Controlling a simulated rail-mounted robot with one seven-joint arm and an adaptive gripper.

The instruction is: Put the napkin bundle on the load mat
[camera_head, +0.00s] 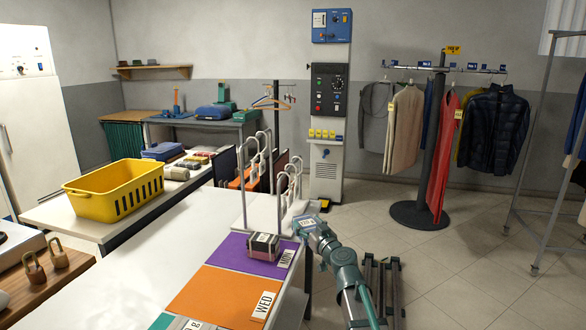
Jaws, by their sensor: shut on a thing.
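My gripper (303,222) is at the far end of my green arm, just right of the purple mat's far right corner. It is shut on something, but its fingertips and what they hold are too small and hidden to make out. The orange mat (215,296) marked WED lies nearer. I cannot tell which mat is the load mat.
White wire dividers (243,190) stand at the table's far end. A yellow basket (115,190) and several rolled cloths (176,173) are on the left counter. The white table (130,275) is clear left of the mats. A garment stand (419,213) is at the right.

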